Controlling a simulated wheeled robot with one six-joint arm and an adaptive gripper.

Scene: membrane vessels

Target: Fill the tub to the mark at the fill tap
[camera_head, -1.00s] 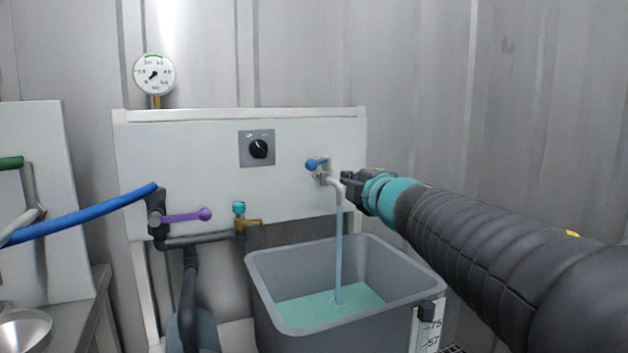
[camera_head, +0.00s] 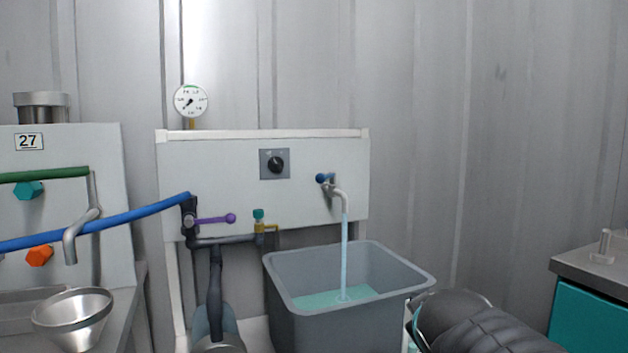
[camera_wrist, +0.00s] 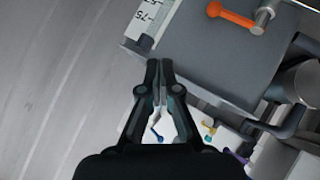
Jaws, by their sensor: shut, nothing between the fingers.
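The grey tub (camera_head: 310,325) stands under the fill tap (camera_head: 340,192). Pale teal water (camera_head: 330,298) lies inside, well below the rim. My gripper (camera_wrist: 160,65) is shut and empty in the wrist view, overlapping the tub's grey side (camera_wrist: 215,55) there; I cannot tell the gap. A numbered scale strip (camera_wrist: 150,20) is on the tub. In the head view my arm hides the strip's face, and the fingers do not show.
A gauge (camera_head: 190,101) and a black knob (camera_head: 275,164) sit at the panel. A purple lever (camera_head: 215,219) and a small teal-capped valve (camera_head: 259,225) are left of the tub. A funnel (camera_head: 74,315) stands at left. An orange handle (camera_wrist: 230,15) shows in the wrist view.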

